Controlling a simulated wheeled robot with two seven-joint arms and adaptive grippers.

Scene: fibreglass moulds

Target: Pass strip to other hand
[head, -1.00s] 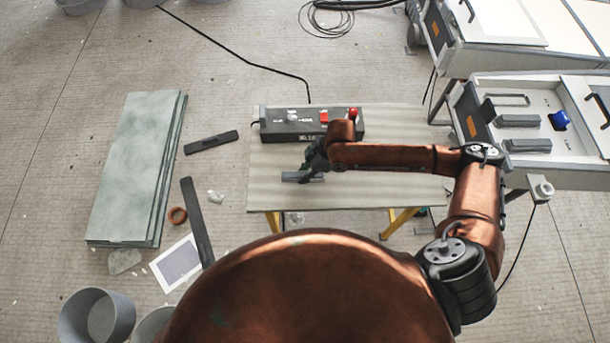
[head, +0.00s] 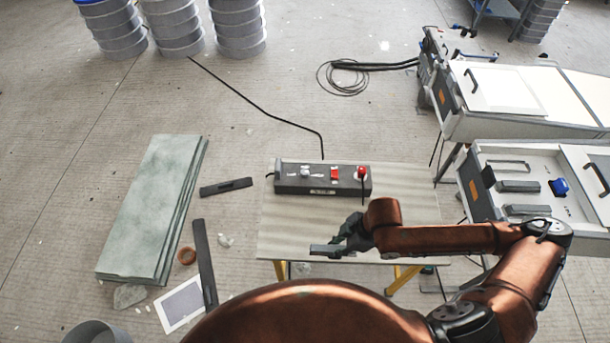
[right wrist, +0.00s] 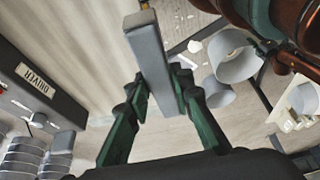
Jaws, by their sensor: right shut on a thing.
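The strip (head: 324,250) is a short grey bar held at the near edge of the table in the head view. My right gripper (head: 343,247) is shut on it, and the strip sticks out to the left of the fingers. In the right wrist view the strip (right wrist: 152,60) is a long grey bar between the two dark green fingers (right wrist: 160,105), reaching up past their tips. My left gripper shows in neither view.
A light table (head: 410,210) stands ahead, with a dark control box (head: 322,180) with a red button at its back. Green-grey boards (head: 150,210) lie on the floor at left. White-topped machines (head: 535,185) stand at right. The table's left front is bare.

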